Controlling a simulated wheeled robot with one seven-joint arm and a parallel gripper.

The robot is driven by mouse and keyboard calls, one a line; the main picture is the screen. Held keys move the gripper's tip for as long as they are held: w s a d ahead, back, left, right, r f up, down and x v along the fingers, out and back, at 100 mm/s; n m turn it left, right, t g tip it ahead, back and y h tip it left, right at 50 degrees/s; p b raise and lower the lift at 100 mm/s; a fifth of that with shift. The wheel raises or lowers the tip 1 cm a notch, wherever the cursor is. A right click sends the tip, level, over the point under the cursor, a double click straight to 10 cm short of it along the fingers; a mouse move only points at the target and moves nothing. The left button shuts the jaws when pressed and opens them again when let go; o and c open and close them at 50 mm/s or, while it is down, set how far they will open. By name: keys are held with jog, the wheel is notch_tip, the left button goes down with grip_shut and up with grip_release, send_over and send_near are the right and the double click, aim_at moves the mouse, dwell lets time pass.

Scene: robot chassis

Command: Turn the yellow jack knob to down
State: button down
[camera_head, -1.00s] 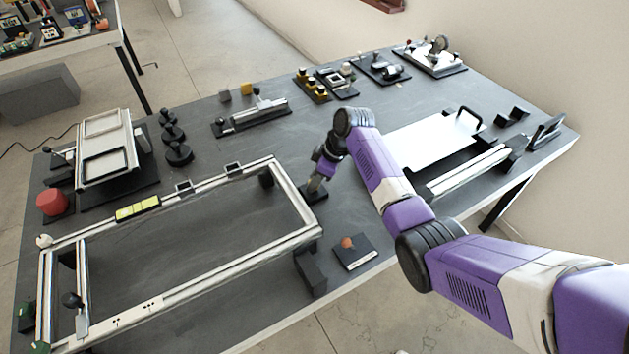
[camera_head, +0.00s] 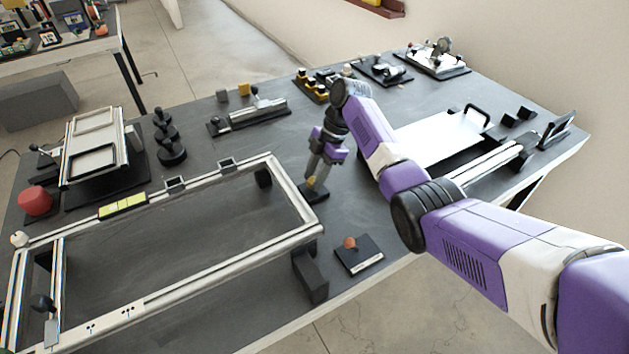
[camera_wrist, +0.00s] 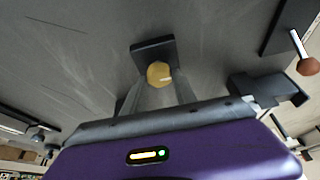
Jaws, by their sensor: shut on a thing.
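The yellow jack knob (camera_wrist: 159,73) is round and sits on a small black base (camera_wrist: 150,51) in the wrist view. In the head view the knob (camera_head: 312,181) shows small, on a black base (camera_head: 316,194) beside the right end of the large metal frame. My gripper (camera_head: 314,180) reaches down to it from above. In the wrist view my gripper (camera_wrist: 160,84) has a finger on each side of the knob and is shut on it. Which way the knob is turned cannot be told.
The large metal frame (camera_head: 205,272) lies left of my gripper. A small black plate with an orange ball lever (camera_head: 350,243) lies to the front right. A white panel (camera_head: 436,137) is at the right. Black knobs (camera_head: 171,150) stand at the left. Bare table lies behind my gripper.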

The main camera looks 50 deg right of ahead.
jog(key=shift+n, duration=0.3)
jog(key=c, duration=1)
grip_release()
jog(key=shift+d+r, duration=0.1)
jog(key=shift+r, duration=0.05)
jog(key=w+b+v, duration=0.1)
jog(key=v, duration=0.6)
jog(key=shift+s+r, duration=0.25)
jog(key=shift+s, duration=0.25)
jog(key=shift+d, duration=0.1)
